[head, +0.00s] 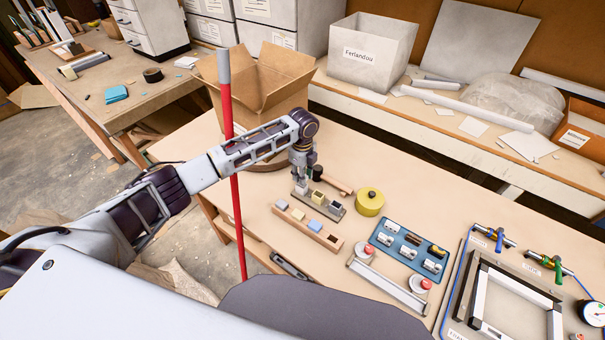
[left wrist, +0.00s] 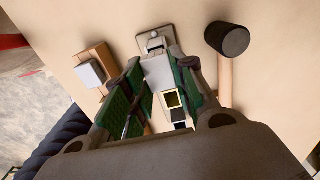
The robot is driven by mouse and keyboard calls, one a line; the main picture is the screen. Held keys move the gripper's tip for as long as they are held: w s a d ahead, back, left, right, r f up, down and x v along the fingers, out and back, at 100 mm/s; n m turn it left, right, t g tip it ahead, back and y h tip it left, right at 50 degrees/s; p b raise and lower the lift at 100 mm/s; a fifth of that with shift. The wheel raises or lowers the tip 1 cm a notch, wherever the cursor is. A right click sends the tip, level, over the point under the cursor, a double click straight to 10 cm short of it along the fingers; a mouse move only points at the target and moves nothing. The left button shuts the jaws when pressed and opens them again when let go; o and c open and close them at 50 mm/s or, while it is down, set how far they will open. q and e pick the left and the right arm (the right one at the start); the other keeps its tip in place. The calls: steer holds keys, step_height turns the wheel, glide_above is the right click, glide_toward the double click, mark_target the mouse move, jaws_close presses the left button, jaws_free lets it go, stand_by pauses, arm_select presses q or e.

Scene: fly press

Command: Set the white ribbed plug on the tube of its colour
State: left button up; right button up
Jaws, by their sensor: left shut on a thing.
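My left gripper (head: 301,180) is shut on the white ribbed plug (left wrist: 158,72), which shows as a pale block between the green finger pads in the left wrist view. The gripper points down over the far left end of a grey metal stand (head: 331,214). The white tube there is largely hidden by the fingers and plug, so I cannot tell whether the plug touches it. A yellow tube (head: 318,197) and a dark tube (head: 335,208) stand beside it. My right gripper is not in view.
A wooden rail (head: 325,240) with several coloured plugs lies in front of the stand. A black-headed mallet (head: 339,186) lies close behind the gripper. A yellow round tin (head: 370,201) and a blue tray (head: 384,230) are to the right. A red post (head: 237,210) stands left.

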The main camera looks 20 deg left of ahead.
arm_select(q)
steer(key=shift+f, duration=0.35)
stand_by(0.3)
steer(key=o, duration=0.9)
steer(key=shift+o, duration=0.9)
